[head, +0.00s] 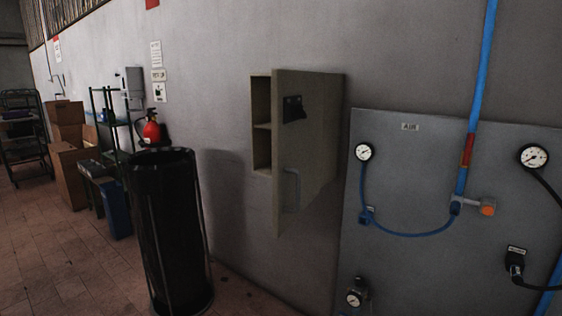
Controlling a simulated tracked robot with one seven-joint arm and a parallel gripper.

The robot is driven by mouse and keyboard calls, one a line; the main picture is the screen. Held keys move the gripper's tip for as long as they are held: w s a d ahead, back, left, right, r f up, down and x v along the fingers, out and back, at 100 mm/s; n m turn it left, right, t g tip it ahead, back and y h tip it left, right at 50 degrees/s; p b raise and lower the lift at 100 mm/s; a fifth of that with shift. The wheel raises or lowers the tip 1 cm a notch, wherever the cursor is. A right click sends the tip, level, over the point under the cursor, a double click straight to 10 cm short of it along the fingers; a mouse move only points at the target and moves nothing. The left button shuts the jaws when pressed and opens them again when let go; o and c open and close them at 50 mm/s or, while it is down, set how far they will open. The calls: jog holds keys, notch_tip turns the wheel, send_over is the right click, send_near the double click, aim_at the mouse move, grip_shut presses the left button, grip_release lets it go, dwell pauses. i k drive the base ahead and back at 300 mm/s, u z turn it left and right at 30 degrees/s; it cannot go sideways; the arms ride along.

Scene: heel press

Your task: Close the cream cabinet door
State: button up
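The cream cabinet (261,108) is fixed to the grey wall in the middle of the head view. Its door (315,140) stands open, swung out on the right side of the cabinet. Part of the inside shows, with a shelf (262,126) across it; I see nothing on the shelf. The door carries a grey pull handle (291,190) low down and a dark latch or fitting (293,108) higher up. My gripper is not in view.
A tall black bin (172,230) stands on the floor left of the cabinet. A grey air panel (420,255) with gauges and a blue hose is right of the door. A red fire extinguisher (151,130), cardboard boxes (68,155) and racks are farther left.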

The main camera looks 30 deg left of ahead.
aim_at(296, 145)
jog(key=u, duration=0.15)
jog(key=i, duration=0.15)
jog(key=u, duration=1.6)
jog(key=i, duration=1)
jog(key=z, duration=0.9)
jog(key=k, duration=1.35)
